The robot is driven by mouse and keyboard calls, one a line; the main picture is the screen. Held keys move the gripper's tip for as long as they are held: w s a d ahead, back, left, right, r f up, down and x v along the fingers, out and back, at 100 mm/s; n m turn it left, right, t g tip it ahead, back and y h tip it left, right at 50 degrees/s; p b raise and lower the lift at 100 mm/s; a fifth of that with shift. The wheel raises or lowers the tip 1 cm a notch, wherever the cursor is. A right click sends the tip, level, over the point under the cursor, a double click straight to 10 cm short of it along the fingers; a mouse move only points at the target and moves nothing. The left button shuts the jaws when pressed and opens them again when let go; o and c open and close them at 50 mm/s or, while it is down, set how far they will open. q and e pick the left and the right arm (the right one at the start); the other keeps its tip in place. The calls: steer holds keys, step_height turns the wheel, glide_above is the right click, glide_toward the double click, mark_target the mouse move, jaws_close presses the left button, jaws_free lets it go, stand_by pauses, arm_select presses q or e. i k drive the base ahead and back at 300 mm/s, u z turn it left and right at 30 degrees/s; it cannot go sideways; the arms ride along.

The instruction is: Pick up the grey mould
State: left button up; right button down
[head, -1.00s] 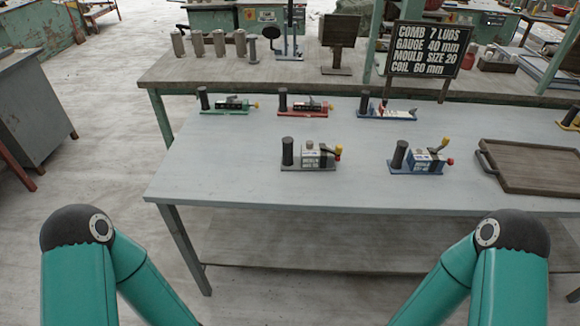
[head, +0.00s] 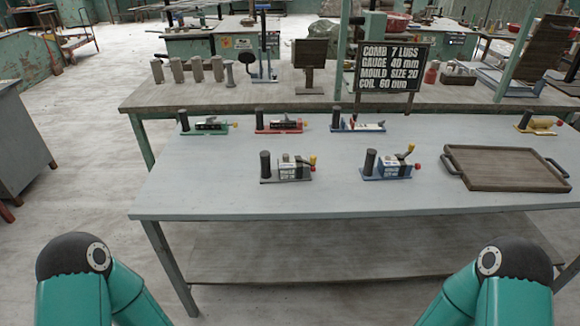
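The grey mould (head: 294,173) stands at the front of the grey table, left of the middle of its front row. It has a grey base, a dark upright cylinder on its left, a pale block with lettering and a small lever with a yellow knob. A similar mould with a blue base (head: 388,170) stands to its right. Only the upper parts of my two teal arms show at the bottom corners. Both grippers are outside the view, so nothing shows of what they hold.
Green (head: 206,127), red (head: 278,126), blue-based (head: 357,125) and yellow (head: 540,126) devices stand in the back row. A brown tray (head: 462,180) lies at the right. A sign (head: 392,67) stands behind. The table's (head: 220,190) front left is clear.

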mark_target(289, 170)
steer(key=z, duration=0.05)
steer(key=i, duration=0.85)
steer(key=u, duration=0.1)
